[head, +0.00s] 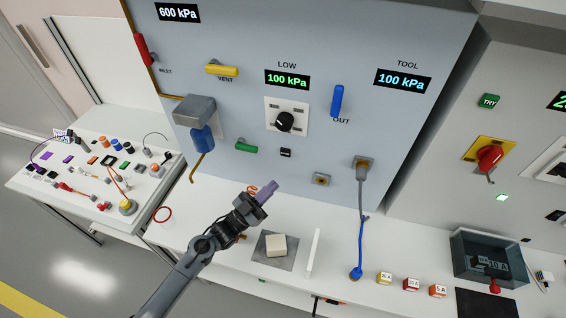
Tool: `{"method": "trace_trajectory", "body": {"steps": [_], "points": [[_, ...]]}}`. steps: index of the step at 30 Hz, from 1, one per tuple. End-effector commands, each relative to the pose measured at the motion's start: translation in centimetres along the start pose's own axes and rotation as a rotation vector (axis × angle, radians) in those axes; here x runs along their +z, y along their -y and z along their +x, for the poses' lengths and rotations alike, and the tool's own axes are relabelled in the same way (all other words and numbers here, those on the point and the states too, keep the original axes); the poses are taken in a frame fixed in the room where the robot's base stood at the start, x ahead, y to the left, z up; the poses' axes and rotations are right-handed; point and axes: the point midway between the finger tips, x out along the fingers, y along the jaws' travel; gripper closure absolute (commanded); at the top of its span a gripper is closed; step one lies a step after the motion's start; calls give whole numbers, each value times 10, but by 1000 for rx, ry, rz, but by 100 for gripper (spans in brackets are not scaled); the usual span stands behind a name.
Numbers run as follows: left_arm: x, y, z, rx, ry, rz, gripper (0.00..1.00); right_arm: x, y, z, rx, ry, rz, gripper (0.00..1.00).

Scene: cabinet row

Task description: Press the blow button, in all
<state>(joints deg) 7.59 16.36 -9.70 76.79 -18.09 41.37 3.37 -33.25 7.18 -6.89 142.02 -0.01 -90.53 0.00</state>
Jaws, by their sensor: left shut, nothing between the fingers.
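No label reading "blow" can be made out. The grey-blue pneumatic panel (255,45) carries a black knob (285,121) on a white plate under the LOW display (287,79), which reads 100 kPa. A small black square part (286,152) sits below the knob; I cannot tell whether it is a button. My right gripper is out of view.
A yellow VENT lever (222,69), blue OUT lever (337,101) and green lever (247,148) project from the panel. A pale block (276,246) lies on a grey pad beside a white upright strip (314,252). A parts-filled table (118,206) is left.

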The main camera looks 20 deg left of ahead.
Motion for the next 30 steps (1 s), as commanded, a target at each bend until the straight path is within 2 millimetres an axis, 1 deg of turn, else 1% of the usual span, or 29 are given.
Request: {"method": "trace_trajectory", "body": {"steps": [1,3,10,20,24,30], "points": [[2,2,2,1,-9,6,100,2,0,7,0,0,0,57],[2,3,5,2,-16,11,100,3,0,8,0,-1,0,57],[-1,5,8,2,-22,14,100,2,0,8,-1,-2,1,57],[2,6,10,1,-22,14,100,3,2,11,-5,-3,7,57],[7,10,14,1,-23,14,100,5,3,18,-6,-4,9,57],[19,21,30,1,-23,14,100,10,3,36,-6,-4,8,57]]}}
